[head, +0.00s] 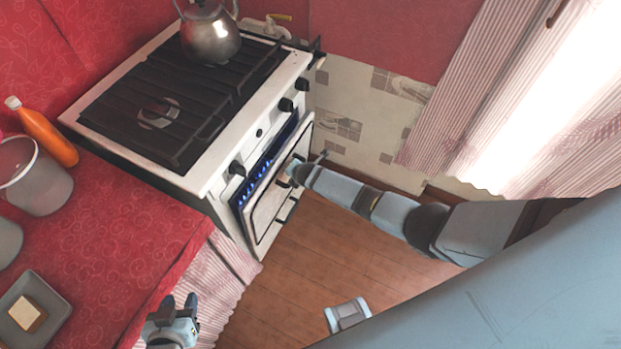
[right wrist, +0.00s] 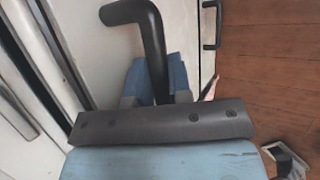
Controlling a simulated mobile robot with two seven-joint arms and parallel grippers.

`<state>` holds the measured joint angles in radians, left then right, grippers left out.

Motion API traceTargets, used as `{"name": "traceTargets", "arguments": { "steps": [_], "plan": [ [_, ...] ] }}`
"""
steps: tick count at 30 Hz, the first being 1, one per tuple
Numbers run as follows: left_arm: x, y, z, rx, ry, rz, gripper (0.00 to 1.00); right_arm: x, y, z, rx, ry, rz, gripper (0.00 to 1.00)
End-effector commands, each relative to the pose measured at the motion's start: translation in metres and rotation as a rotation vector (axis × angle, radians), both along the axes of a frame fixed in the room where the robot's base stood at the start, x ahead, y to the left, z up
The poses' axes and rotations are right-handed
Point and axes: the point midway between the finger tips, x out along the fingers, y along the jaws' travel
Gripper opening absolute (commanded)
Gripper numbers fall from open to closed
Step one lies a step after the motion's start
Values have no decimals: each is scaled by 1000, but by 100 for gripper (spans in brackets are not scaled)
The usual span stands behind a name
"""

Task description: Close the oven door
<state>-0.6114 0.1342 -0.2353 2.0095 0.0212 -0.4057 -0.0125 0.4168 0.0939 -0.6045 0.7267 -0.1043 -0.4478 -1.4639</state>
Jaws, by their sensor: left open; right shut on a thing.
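The oven door (head: 268,208) is a white-framed panel on the front of the white stove (head: 215,165). It stands partly open, with blue flames showing in the gap behind its upper edge. My right gripper (head: 292,173) is at the door and is shut on its black handle. In the right wrist view the bent black handle (right wrist: 150,40) rises from between the blue fingers (right wrist: 155,82). The fingers hide part of the handle. My left gripper (head: 178,308) is open and empty, near the front edge of the red counter, away from the oven.
A steel kettle (head: 210,35) stands on the hob. The red-clothed counter (head: 120,225) on the left holds an orange bottle (head: 48,135), a grey pot (head: 38,180) and a dish (head: 30,312) with a butter-like block. Wooden floor (head: 310,255) is clear before the oven.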

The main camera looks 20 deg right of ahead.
Motion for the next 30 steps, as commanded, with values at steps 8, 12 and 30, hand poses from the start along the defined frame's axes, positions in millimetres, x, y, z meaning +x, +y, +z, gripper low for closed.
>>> {"name": "traceTargets", "arguments": {
  "steps": [8, 12, 30],
  "plan": [
    [0, 0, -2, 1, 2, 0, 43, 20, 17, 7, 4, -7, 2, 0],
    [0, 0, -3, 0, 3, 0, 43, 23, 20, 7, 5, -6, 2, 0],
    [0, 1, -2, 0, 2, 1, 43, 25, 23, 8, 9, -10, 3, 44]
  ]
}}
